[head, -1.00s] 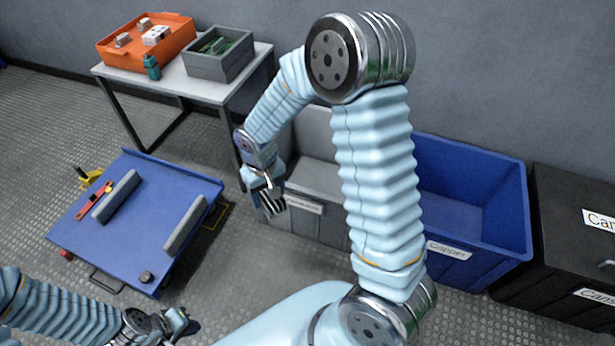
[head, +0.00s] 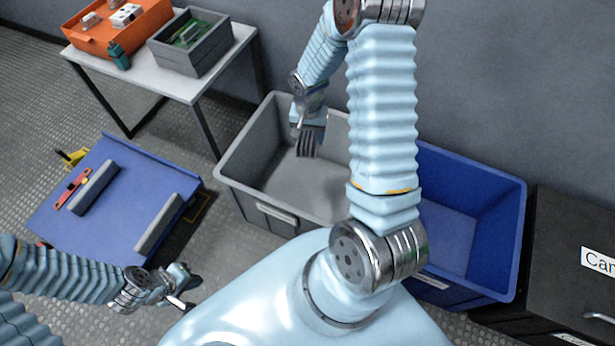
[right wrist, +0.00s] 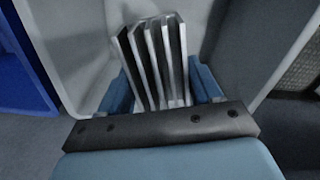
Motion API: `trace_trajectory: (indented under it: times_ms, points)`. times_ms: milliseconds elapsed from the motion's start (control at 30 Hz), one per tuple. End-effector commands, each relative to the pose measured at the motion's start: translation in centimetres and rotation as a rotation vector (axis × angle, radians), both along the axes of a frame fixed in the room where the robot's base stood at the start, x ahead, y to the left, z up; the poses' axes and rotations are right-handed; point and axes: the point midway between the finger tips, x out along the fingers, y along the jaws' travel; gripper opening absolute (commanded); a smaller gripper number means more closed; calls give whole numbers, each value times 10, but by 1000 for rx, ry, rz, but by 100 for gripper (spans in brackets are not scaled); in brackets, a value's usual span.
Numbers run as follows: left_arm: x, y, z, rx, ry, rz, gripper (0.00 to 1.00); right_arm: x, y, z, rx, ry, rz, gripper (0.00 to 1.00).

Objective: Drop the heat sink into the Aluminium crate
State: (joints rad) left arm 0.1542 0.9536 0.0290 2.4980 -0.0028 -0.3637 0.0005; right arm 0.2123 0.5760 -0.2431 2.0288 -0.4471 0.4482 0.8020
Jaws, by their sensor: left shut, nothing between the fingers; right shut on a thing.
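The heat sink (head: 308,145) is a finned grey metal block. My right gripper (head: 309,128) is shut on it and holds it over the grey crate (head: 228,176). In the right wrist view, the heat sink's (right wrist: 153,62) upright fins show between the two blue fingers, with pale crate walls behind. The grey crate stands on the floor and its visible inside looks empty; my right arm hides its right part. Its front label is too small to read. My left gripper (head: 187,291) is shut and empty at the lower left, far from the crate.
A blue crate (head: 470,292) stands right of the grey one, and a black lidded bin (head: 565,255) further right. A blue platform cart (head: 120,205) is at left. A white table (head: 190,85) behind holds an orange tray (head: 95,38) and a grey box (head: 190,58).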

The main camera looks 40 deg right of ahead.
Motion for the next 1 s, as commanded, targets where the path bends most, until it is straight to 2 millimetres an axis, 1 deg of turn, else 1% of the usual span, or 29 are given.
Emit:
trace_trajectory:
  times_ms: [33,167,533,633,867,900,1000]
  points:
    - [0,0,-1,0,1,0,0,-1,-3,-2,-1,-1,-14,21]
    - [0,0,-8,1,1,1,0,-1,-4,-12,0,-1,-20,21]
    - [3,8,-37,13,-5,15,0,0,-3,-56,-1,-1,-16,21]
    - [3,9,-40,15,-6,17,0,0,-3,-61,0,-1,-16,21]
    - [4,10,-38,15,-7,18,0,0,-3,-60,-1,-2,-16,21]
    - [4,10,-38,15,-7,18,0,0,-3,-60,-1,-2,-16,66]
    - [4,9,-38,15,-7,18,0,-1,-3,-60,-1,-2,-16,81]
